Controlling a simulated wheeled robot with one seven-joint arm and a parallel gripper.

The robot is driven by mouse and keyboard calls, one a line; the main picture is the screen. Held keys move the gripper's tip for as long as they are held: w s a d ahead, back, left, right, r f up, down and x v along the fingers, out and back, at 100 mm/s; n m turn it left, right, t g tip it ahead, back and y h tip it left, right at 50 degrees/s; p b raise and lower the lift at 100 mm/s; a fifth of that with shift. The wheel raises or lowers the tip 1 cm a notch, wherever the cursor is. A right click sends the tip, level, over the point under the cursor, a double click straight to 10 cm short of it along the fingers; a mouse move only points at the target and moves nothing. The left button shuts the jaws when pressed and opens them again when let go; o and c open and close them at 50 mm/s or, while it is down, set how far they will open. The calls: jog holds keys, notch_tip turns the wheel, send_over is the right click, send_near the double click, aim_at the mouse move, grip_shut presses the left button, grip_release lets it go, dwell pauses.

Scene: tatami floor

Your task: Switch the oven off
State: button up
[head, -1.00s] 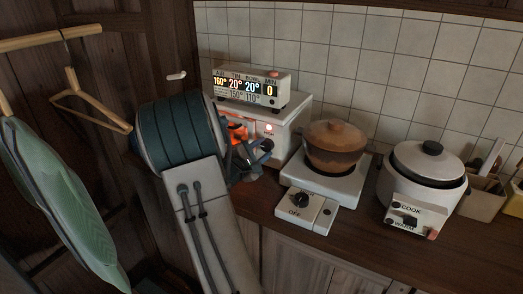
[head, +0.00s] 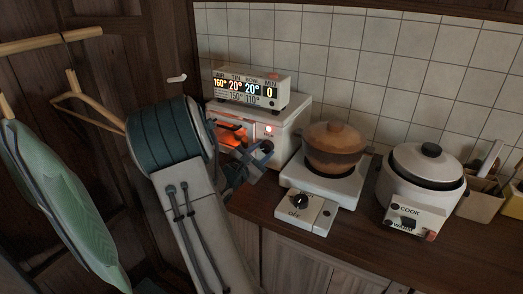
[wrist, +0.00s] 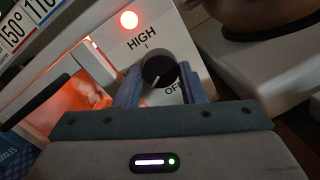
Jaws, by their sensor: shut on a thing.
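The oven is a small white box (head: 288,122) on the counter in the head view, with an orange glow behind its door window (head: 232,133). Its red lamp is lit, and it shows large in the wrist view (wrist: 129,20). The oven's dark round knob (wrist: 159,66) sits below the word HIGH, with OFF partly hidden at its lower right. A pale line on the knob slants toward the lower left. My gripper (wrist: 161,88) is shut on the knob, one blue finger on each side. In the head view my gripper (head: 257,157) is at the oven's front right.
A display box (head: 247,88) stands on the oven. To the right are a hot plate (head: 322,190) with a brown lidded pot (head: 334,148) and a white rice cooker (head: 415,187). Hangers and a green item (head: 62,205) hang at the left.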

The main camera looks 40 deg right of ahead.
jog(key=n+t+p, duration=0.1)
jog(key=n+p, duration=0.3)
jog(key=n, duration=0.3)
jog(key=shift+r, duration=0.1)
jog(key=n+p, duration=0.3)
jog(key=shift+s+n+t, duration=0.1)
jog(key=shift+n+t, duration=0.2)
jog(key=shift+t, duration=0.1)
jog(key=shift+n+p, duration=1.05)
jog(key=shift+n, duration=0.25)
jog(key=shift+f, duration=0.25)
jog(key=o, duration=1)
jog(key=b+v, duration=0.1)
jog(key=v, duration=1.2)
jog(key=shift+s+a+f, duration=0.2)
jog(key=shift+s+a, duration=0.05)
jog(key=shift+a, duration=0.05)
